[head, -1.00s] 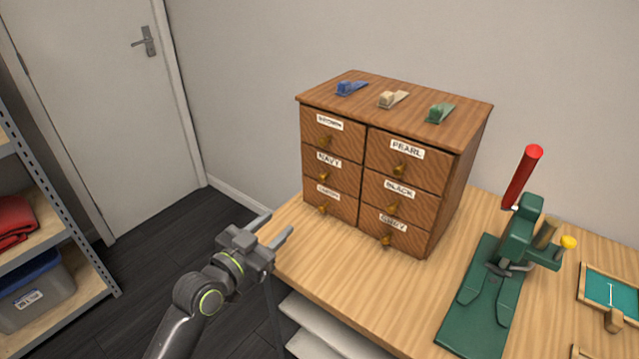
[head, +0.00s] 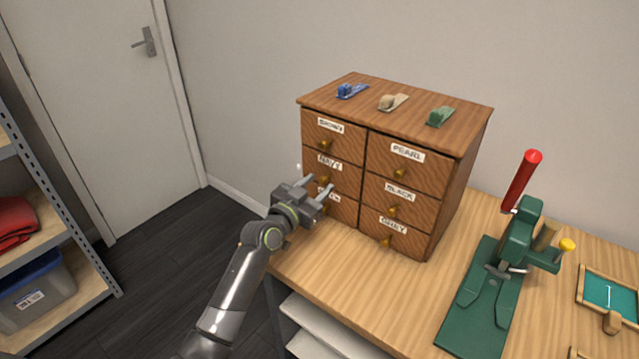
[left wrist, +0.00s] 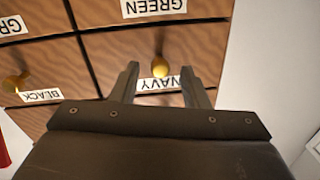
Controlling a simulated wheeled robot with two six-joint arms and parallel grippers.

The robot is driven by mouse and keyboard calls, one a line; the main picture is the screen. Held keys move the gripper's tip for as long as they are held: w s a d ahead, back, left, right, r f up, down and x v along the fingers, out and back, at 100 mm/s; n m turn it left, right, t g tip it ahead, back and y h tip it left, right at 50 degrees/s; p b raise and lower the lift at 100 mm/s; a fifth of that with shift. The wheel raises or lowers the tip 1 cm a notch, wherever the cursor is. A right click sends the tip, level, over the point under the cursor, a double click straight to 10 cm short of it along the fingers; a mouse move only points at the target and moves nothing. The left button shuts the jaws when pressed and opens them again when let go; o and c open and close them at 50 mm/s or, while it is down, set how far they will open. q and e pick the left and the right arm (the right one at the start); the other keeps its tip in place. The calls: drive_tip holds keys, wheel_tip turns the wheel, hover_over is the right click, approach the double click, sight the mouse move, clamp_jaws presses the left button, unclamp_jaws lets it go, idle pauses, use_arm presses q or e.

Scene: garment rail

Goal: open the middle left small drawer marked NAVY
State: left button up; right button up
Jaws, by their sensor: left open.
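The NAVY drawer (head: 343,174) is the middle one in the left column of the wooden cabinet, and its front looks flush with the drawers around it. Its brass knob (head: 323,180) is partly behind my fingers in the head view. My left gripper (head: 319,184) is open and empty in front of this drawer. In the left wrist view, which shows the cabinet upside down, the knob (left wrist: 160,68) appears between and just beyond the fingertips (left wrist: 163,72). The NAVY label (left wrist: 158,85) shows between the fingers. Contact with the knob cannot be told. My right gripper is out of view.
Blue (head: 350,90), beige (head: 392,102) and green (head: 440,116) items lie on the cabinet top. A green press (head: 500,270) with a red handle stands to the right on the wooden table (head: 370,285). A shelf rack (head: 65,270) stands at far left.

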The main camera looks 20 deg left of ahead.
use_arm(q)
drive_tip(key=shift+x, duration=0.8)
clamp_jaws()
